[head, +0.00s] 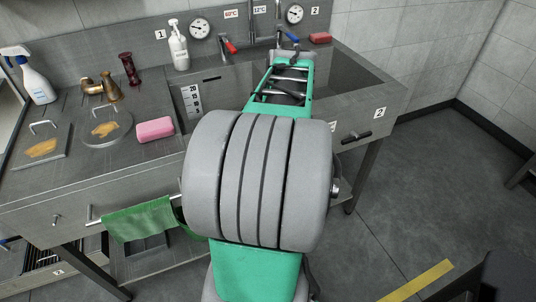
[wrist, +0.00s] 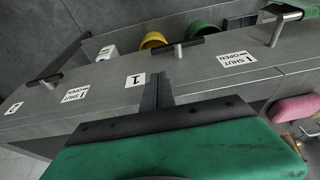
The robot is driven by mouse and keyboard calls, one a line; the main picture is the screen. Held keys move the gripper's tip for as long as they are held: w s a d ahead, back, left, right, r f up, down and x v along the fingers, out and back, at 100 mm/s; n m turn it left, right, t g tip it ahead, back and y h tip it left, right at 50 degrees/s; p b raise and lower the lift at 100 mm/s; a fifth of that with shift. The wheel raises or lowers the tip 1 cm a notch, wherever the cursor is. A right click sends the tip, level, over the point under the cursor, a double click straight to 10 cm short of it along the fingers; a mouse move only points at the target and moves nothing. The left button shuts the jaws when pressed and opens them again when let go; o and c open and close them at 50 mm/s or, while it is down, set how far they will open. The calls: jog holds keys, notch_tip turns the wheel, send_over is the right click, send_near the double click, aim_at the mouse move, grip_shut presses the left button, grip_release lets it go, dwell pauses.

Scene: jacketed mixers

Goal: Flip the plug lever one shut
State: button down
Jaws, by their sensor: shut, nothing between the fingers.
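In the wrist view, plug lever one (wrist: 183,47) is a black bar on a short metal stub on the grey sink front. It lies roughly along the panel, between the label "1" (wrist: 134,80) and a SHUT/OPEN plate (wrist: 237,56). My gripper (wrist: 158,80) is shut and empty, its dark fingers pointing at the panel just beside the "1" label, a little short of the lever in the picture. Contact cannot be told. In the head view my arm hides lever one and the gripper.
A second black lever (wrist: 45,80) has its own SHUT/OPEN plate (wrist: 75,93); the head view also shows this lever (head: 356,138) by label "2". A green towel (head: 139,219) hangs on a rail left of my arm. A pink sponge (head: 155,129) lies on the counter.

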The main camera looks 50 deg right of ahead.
jog(key=s+x, duration=0.1)
jog(key=x, duration=1.2)
jog(key=shift+a+f, duration=0.35)
jog(key=shift+f, duration=0.1)
